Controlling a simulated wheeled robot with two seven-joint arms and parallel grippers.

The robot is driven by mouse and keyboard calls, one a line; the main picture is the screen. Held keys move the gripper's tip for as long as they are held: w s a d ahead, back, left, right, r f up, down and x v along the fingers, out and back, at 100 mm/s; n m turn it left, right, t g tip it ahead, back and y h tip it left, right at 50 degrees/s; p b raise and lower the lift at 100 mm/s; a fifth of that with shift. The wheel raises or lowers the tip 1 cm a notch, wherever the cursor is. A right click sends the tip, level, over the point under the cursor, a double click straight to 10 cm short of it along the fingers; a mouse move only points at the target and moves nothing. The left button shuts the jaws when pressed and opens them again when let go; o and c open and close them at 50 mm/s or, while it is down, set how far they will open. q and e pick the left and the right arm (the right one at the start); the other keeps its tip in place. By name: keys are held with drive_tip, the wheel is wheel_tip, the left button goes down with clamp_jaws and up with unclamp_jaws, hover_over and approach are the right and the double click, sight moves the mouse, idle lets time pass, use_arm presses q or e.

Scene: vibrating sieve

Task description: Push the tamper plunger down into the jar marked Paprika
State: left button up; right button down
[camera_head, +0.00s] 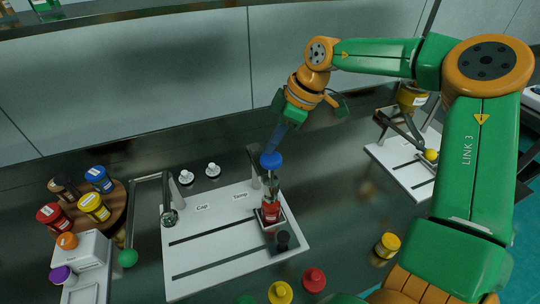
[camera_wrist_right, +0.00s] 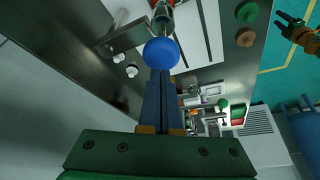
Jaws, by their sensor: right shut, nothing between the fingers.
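A jar with red contents (camera_head: 271,212) stands under the tamper on the white board's side marked Tamp. I cannot read its label. The tamper plunger has a blue ball knob (camera_head: 271,160) above the jar; the knob also shows in the right wrist view (camera_wrist_right: 161,53). My right gripper (camera_head: 274,146) points down with its fingers shut and empty, the tips at or just above the knob. I cannot tell whether they touch. In the right wrist view, the shut fingers (camera_wrist_right: 160,76) end at the knob. My left gripper is not in view.
The white board (camera_head: 220,263) has a Cap side with a lever arm on the left. A round wooden rack (camera_head: 119,212) with several jars stands further left. Two white pieces lie behind the board. A yellow-lidded jar (camera_head: 387,245) and another station (camera_head: 404,180) are at right.

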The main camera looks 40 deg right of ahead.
sight(277, 157)
drive_tip(key=shift+f, duration=0.1)
drive_tip(key=shift+f+b, duration=3.05)
drive_tip(key=shift+f, duration=0.2)
drive_tip(key=shift+r, duration=0.15)
wheel_tip(277, 157, up, 11)
drive_tip(key=p, duration=0.9)
